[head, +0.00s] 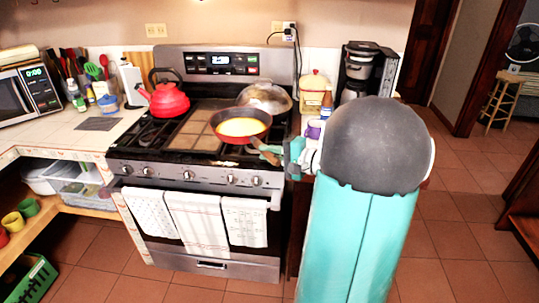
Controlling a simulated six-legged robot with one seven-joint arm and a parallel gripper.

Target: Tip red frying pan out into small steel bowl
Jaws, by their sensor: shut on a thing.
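The red frying pan (213,121) is over the right front part of the stove, roughly level, with something pale yellow (240,127) in it. Its handle (266,150) points right and toward the front. My gripper (284,154) is shut on the handle end; the fingers are small and partly hidden by my arm. A shiny steel vessel (265,94) is behind the pan on the right rear burner; I cannot tell whether it is the small steel bowl. No other steel bowl is clear in view.
A red kettle (168,101) stands on the left rear of the stove. A yellowish canister (314,88), a purple mug (315,129) and a coffee maker (358,68) are on the right counter. Towels (196,222) hang on the oven door. My arm hides part of the right counter.

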